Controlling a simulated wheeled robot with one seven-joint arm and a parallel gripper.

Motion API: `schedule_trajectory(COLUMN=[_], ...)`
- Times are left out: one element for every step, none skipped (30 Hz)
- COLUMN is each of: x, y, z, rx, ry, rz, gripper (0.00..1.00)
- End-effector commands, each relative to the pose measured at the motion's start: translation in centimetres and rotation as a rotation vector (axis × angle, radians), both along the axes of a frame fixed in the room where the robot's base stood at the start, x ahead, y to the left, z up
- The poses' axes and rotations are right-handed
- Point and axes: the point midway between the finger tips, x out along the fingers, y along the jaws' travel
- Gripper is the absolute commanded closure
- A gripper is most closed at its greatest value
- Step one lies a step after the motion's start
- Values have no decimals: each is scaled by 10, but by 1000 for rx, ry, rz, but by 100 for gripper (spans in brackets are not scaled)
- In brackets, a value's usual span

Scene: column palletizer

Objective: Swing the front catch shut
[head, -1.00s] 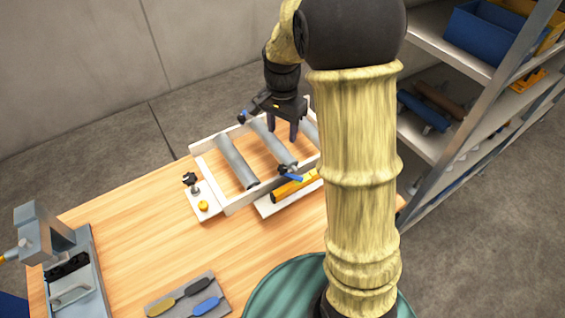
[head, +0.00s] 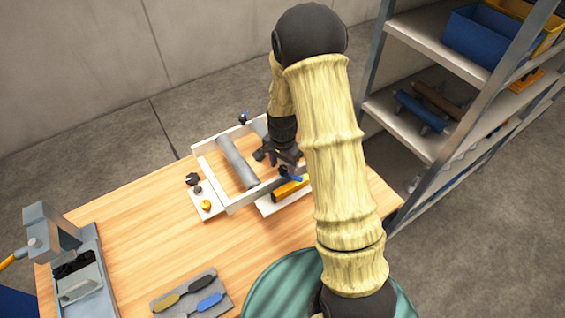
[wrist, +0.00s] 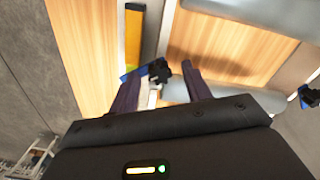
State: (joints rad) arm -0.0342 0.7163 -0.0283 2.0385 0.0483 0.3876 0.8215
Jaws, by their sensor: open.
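The front catch (head: 290,174) is a small blue lever with a black knob at the front rail of the white roller frame (head: 220,199). It points outward over the front rail, beside an orange-yellow bar. In the wrist view the blue lever (wrist: 132,73) and its black knob (wrist: 159,72) lie between and just beyond my fingertips. My gripper (head: 282,166) is open and low at the front rail, partly hidden by my own arm in the head view. In the wrist view both fingers (wrist: 160,85) are spread with the knob nearer the left finger; I cannot tell whether they touch.
The orange-yellow bar (wrist: 134,40) lies on a white ledge in front of the frame. Grey rollers (head: 237,161) span the frame. A second blue catch (head: 243,119) sits at the back rail. A knob plate (head: 205,206) is at left; the wooden table (head: 150,235) has free room there.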

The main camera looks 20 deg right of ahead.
Motion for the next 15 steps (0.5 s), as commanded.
schedule_trajectory(x=[0, 0, 0, 0, 0, 0, 0, 0, 0, 0, 0, 0, 0, 0, 0], y=[0, 0, 0, 0, 0, 0, 0, 0, 0, 0, 0, 0, 0, 0, 0], z=[-1, -2, -2, -2, -2, -2, -2, -2, -2, -2, -2, -2, -2, -2, -2], rx=[0, 0, 0, 0, 0, 0, 0, 0, 0, 0, 0, 0, 0, 0, 0], ry=[1, 0, 0, 0, 0, 0, 0, 0, 0, 0, 0, 0, 0, 0, 0], rz=[0, 0, 0, 0, 0, 0, 0, 0, 0, 0, 0, 1, 1, 1, 1], gripper=[52, 52, 52, 52, 52, 52, 52, 52, 56, 61, 67, 75, 81, 87, 95])
